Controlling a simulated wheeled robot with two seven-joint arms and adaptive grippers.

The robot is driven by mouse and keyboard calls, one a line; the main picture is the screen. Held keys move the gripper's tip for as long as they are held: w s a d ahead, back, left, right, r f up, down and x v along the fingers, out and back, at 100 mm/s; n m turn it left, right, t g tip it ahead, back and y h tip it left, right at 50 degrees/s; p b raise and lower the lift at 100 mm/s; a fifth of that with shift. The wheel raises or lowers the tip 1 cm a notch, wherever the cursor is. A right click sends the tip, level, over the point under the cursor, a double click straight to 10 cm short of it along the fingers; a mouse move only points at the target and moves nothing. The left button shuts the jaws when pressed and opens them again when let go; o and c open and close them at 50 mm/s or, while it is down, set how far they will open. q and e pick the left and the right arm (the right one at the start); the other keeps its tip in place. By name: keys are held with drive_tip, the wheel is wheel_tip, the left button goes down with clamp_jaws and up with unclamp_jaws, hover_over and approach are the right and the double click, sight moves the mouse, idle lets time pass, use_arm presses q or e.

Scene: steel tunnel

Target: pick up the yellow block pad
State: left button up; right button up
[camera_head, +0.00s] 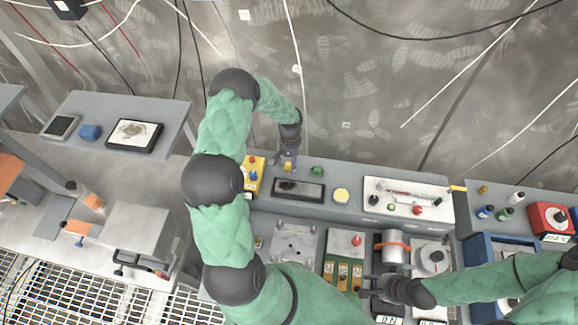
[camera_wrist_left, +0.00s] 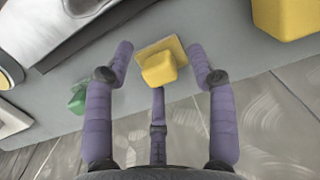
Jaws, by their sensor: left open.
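The yellow block pad, a small rounded yellow block on a thin yellow square base, lies on the grey bench ledge. In the left wrist view the yellow block pad (camera_wrist_left: 160,66) sits between the finger ends of my left gripper (camera_wrist_left: 160,57), which is spread open around it. I cannot tell whether any finger touches it. In the head view my left gripper (camera_head: 288,162) points down over the ledge, and the yellow block pad (camera_head: 287,167) is partly hidden beneath it. My right gripper (camera_head: 372,286) is over the lower bench; its jaw state is unclear.
A yellow box with knobs (camera_head: 254,172) stands left of the pad. A green object (camera_head: 317,171) lies to its right. A dark tray (camera_head: 298,190) is in front. A round yellow disc (camera_head: 341,195) lies further right. The wall is close behind.

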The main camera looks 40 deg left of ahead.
use_arm(q)
drive_tip(key=shift+f, duration=0.35)
drive_tip(key=c, duration=0.9)
drive_tip(key=shift+s, duration=0.1)
drive_tip(key=shift+r, duration=0.2)
drive_tip(key=shift+r, duration=0.25)
wheel_tip(320, 180, up, 2)
drive_tip(key=shift+r+b, duration=0.1)
drive_tip(key=shift+b, duration=0.3)
drive_tip(key=s+d+r, duration=0.3)
drive_tip(key=r, duration=0.3)
drive_tip(key=shift+s+d, duration=0.15)
drive_tip(key=shift+d, duration=0.25)
drive_tip(key=s+d+r+b, duration=0.1)
drive_tip(key=s+d+r, duration=0.3)
drive_tip(key=s+d, duration=0.2)
drive_tip(key=shift+d, duration=0.35)
drive_tip(key=shift+a, duration=0.1)
drive_tip(key=shift+c, duration=0.4)
